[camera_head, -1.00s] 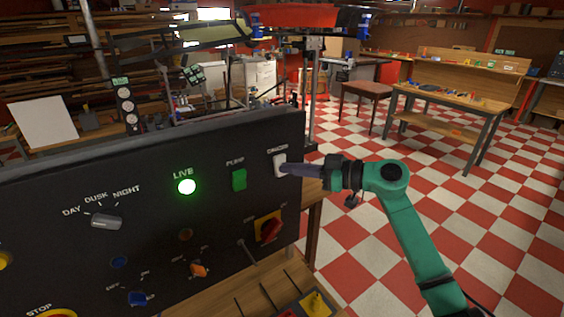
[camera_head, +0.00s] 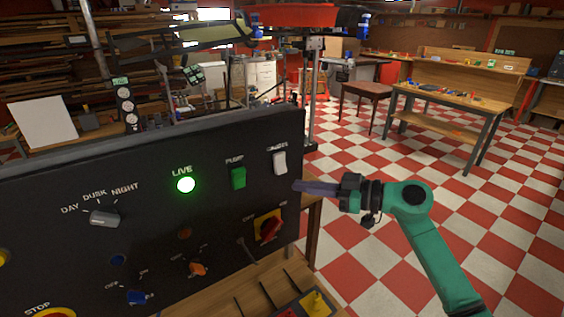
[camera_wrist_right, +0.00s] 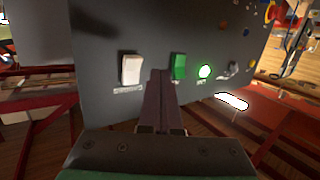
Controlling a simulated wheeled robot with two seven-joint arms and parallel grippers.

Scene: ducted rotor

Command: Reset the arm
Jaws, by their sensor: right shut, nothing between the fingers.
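My right gripper (camera_head: 296,186) is shut and empty. Its fingertips point left, just off the right edge of the black control panel (camera_head: 60,210) and below the white rocker switch (camera_head: 280,162). In the right wrist view the closed fingers (camera_wrist_right: 160,78) reach toward the panel, between the white switch (camera_wrist_right: 131,69) and the green switch (camera_wrist_right: 179,66). The gripper appears apart from the white switch. My green right arm comes in from the lower right. My left gripper is not in view.
The panel also has a lit green LIVE lamp (camera_head: 186,184), a green PUMP switch (camera_head: 238,178), a grey DAY/DUSK/NIGHT knob (camera_head: 104,217) and a red rotary switch (camera_head: 269,229) on yellow. A divided wooden tray (camera_head: 262,292) lies below. Open checkered floor lies to the right.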

